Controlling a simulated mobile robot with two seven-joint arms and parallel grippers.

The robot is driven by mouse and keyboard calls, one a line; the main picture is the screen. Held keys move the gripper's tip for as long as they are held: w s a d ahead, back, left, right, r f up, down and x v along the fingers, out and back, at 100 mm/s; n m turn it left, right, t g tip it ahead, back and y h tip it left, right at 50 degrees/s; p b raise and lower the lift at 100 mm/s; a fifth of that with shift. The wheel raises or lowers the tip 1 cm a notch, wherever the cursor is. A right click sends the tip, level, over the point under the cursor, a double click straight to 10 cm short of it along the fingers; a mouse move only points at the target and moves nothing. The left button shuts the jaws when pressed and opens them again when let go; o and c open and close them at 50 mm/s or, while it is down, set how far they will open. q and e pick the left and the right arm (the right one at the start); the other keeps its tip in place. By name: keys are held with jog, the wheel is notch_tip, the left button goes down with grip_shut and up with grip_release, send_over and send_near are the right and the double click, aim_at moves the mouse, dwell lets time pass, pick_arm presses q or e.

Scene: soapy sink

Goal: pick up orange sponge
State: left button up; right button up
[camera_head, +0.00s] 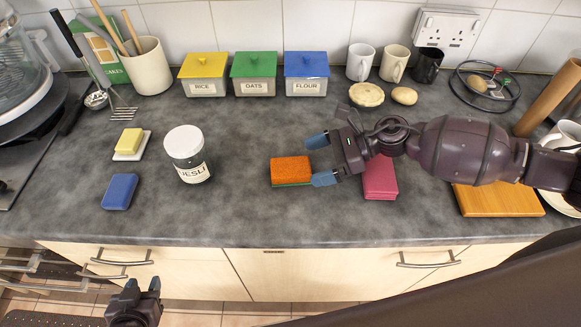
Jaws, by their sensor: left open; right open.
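The orange sponge (291,169) lies on the grey counter near its middle, with a green underside showing along its front edge. My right gripper (319,160) reaches in from the right, its blue-tipped fingers apart. One fingertip is just beyond the sponge's back right side and the other is by its front right corner. The gripper is open and holds nothing; whether a finger touches the sponge I cannot tell. My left gripper (142,287) is at the bottom left, below the counter's front edge, open and empty.
A pink block (380,180) lies right of the sponge, partly under my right arm. A muesli jar (188,154), a blue sponge (120,191) and a yellow block on a dish (130,143) stand left. Canisters (254,74) line the back. A wooden board (498,200) lies right.

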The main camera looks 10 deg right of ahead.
aim_at(292, 166)
jog(key=shift+w+a+f, duration=0.1)
jog(key=shift+a, duration=0.4)
jog(key=p+x, duration=0.1)
jog(key=x, duration=0.2)
jog(key=shift+w+a, duration=0.15)
jog(key=shift+w, duration=0.05)
jog(key=shift+a+f, duration=0.3)
jog(key=shift+a, duration=0.2)
pick_arm(q)
jog(key=shift+w+r, duration=0.25)
jog(key=shift+r, duration=0.3)
jog(key=shift+w+r, duration=0.25)
jog(key=shift+r, duration=0.3)
pick_arm(e)
jog(key=shift+c, duration=0.2)
jog(key=c, duration=0.9)
pick_arm(q)
jog(key=shift+s+f, duration=0.25)
jog(key=shift+s, duration=0.05)
pick_arm(e)
jog(key=shift+r, duration=0.1)
